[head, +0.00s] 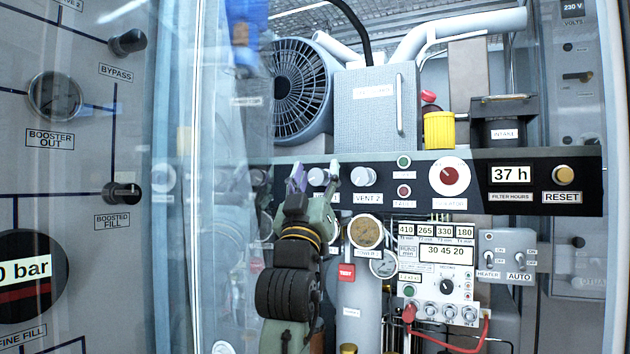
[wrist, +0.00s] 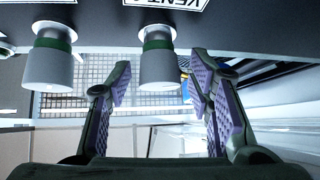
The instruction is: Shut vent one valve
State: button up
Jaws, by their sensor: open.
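The vent one valve is a pale grey knob (head: 317,177) on the black panel strip, left of the vent 2 knob (head: 363,176). Its label is mostly hidden by my gripper in the head view. My gripper (head: 315,173) is open, with one fingertip to each side of this knob. In the wrist view, the vent one knob (wrist: 157,72), with a green collar, appears between the purple-padded fingers of my open gripper (wrist: 158,66). A gap shows on both sides of it. The vent 2 knob (wrist: 51,68) is outside the fingers, to the left.
A clear pane (head: 222,120) stands left of my arm. Right of the knobs are small green and red buttons (head: 404,176) and a red rotary knob (head: 450,175).

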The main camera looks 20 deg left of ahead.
jog(key=v, duration=1.2)
